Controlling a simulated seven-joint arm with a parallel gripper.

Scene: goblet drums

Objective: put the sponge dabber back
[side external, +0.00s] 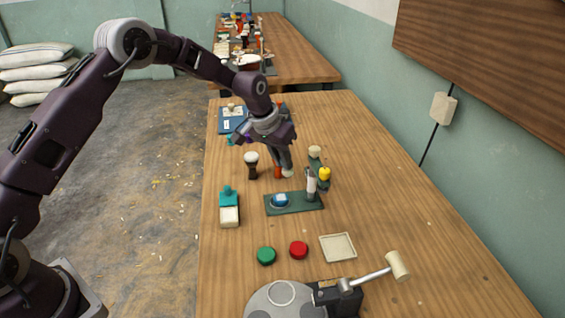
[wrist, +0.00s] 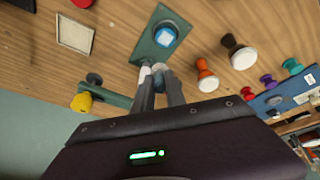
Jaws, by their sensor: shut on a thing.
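My gripper (side external: 288,165) is above the table behind the green mat (side external: 295,209), its fingers pointing down; the fingertips also show in the wrist view (wrist: 158,80). They are shut on a small pale thing (side external: 288,174), which I take to be the sponge dabber; the fingers hide most of it. A blue-and-white pad (side external: 280,200) sits at the mat's left end. I cannot tell whether the held thing touches the table.
A green stand with a yellow knob (side external: 325,173) is close on the right. A black dabber with a cream head (side external: 251,162) and an orange one (wrist: 204,66) stand nearby. Red (side external: 298,249) and green (side external: 266,255) discs and a cream tray (side external: 338,247) lie in front. The table's right side is clear.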

